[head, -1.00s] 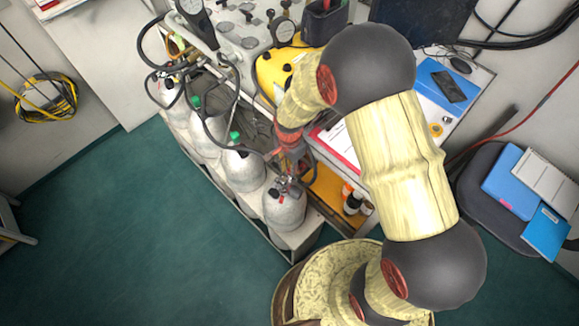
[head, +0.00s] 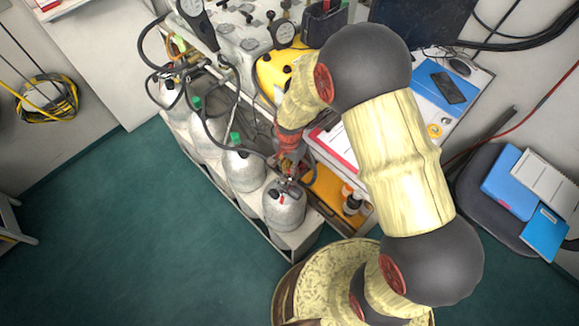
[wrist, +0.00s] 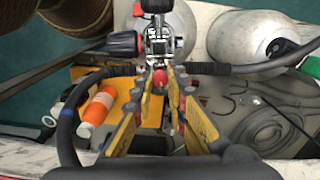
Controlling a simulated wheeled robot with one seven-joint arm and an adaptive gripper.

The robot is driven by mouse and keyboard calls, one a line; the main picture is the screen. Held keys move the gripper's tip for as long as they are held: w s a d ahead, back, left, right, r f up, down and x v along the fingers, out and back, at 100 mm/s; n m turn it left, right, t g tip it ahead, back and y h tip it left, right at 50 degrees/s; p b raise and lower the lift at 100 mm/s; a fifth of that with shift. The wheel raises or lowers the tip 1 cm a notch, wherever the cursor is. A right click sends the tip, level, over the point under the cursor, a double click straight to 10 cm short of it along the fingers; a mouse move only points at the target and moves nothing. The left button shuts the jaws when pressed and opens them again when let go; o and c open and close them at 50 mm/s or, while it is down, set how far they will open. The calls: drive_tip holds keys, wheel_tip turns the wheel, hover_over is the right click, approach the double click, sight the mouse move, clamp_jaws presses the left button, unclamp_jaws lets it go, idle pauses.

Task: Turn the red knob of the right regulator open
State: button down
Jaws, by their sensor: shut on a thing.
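The right regulator (wrist: 160,40) is metal and sits on top of the rightmost grey cylinder (head: 284,208). In the wrist view its small red knob (wrist: 160,78) faces me, between the tips of my gripper's yellow-padded fingers (wrist: 163,84). My gripper (head: 290,168) is shut on the red knob, though the fingers hide part of the contact. In the head view my gripper is just above and behind the rightmost cylinder, and the knob is too small to make out there. A black side knob with a red end (wrist: 122,43) sticks out left of the regulator.
Black hoses (wrist: 245,68) run out from both sides of the regulator. More grey cylinders (head: 243,170) stand in a row to the left. Small bottles (wrist: 97,108) stand on an orange shelf close to my gripper. The green floor at left is clear.

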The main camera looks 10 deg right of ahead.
drive_tip(key=n+p, duration=0.2)
drive_tip(key=n, duration=0.3)
drive_tip(key=shift+r+n, duration=0.1)
drive_tip(key=shift+n, duration=0.2)
drive_tip(key=n+p, duration=0.1)
drive_tip(key=n, duration=0.5)
drive_tip(key=n+p, duration=0.1)
drive_tip(key=n, duration=0.2)
drive_tip(key=shift+n, duration=0.4)
drive_tip(key=shift+n+p, duration=0.45)
drive_tip(key=shift+n, duration=1.55)
drive_tip(key=c, duration=1.8)
unclamp_jaws()
drive_tip(key=shift+o, duration=0.3)
